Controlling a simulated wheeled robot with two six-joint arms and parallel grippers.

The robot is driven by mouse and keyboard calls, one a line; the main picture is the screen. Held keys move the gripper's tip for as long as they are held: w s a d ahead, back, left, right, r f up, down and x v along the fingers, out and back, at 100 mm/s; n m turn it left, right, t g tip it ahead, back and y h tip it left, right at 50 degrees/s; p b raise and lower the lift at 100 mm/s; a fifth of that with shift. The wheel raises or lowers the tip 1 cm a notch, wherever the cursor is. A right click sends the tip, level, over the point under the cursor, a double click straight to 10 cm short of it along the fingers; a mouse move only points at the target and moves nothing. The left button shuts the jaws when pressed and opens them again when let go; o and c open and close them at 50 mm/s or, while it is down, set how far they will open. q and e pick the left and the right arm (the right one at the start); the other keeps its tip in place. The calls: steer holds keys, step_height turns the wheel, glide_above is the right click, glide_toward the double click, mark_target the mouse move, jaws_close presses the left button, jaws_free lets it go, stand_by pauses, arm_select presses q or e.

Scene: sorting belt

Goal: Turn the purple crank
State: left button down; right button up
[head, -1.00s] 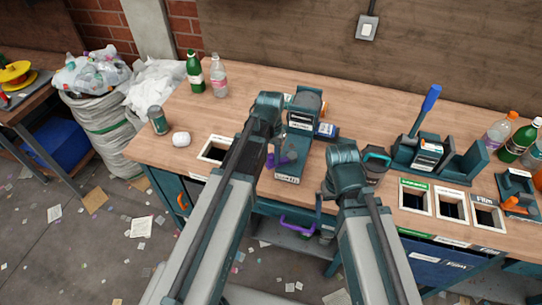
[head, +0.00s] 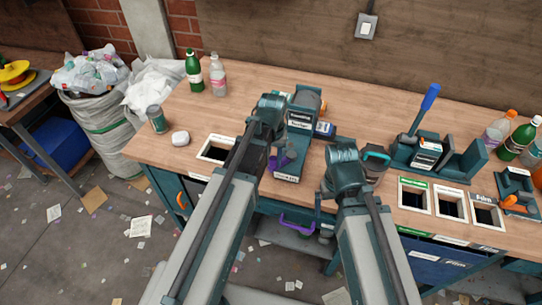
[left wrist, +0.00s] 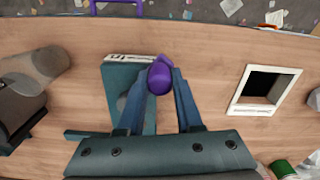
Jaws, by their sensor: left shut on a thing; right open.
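The purple crank (head: 279,163) is at the front of a teal machine (head: 300,125) with white labels, left of the table's middle. In the left wrist view its purple knob (left wrist: 160,76) sits between my fingertips. My left gripper (left wrist: 161,84) is shut on this knob, above the machine's teal base (left wrist: 118,85). The rest of the crank is mostly hidden by the knob and fingers. In the head view my left gripper (head: 286,156) is small and partly hidden by its arm. My right gripper (head: 319,198) is open near the table's front edge, right of the machine.
A square opening (head: 216,149) lies left of the crank. A round container (head: 375,165) stands beside my right arm. A teal device with a blue lever (head: 425,105) and several labelled openings are at right. Bottles (head: 218,76) stand at the back left. A purple handle (head: 297,223) is below the table edge.

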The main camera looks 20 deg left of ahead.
arm_select(q)
steer(key=d+n, duration=1)
steer(key=n, duration=0.7)
steer(key=shift+w+d, duration=0.35)
steer(key=shift+d, duration=0.05)
stand_by(0.3)
steer(key=c, duration=0.6)
jaws_free()
steer(key=shift+o, duration=0.2)
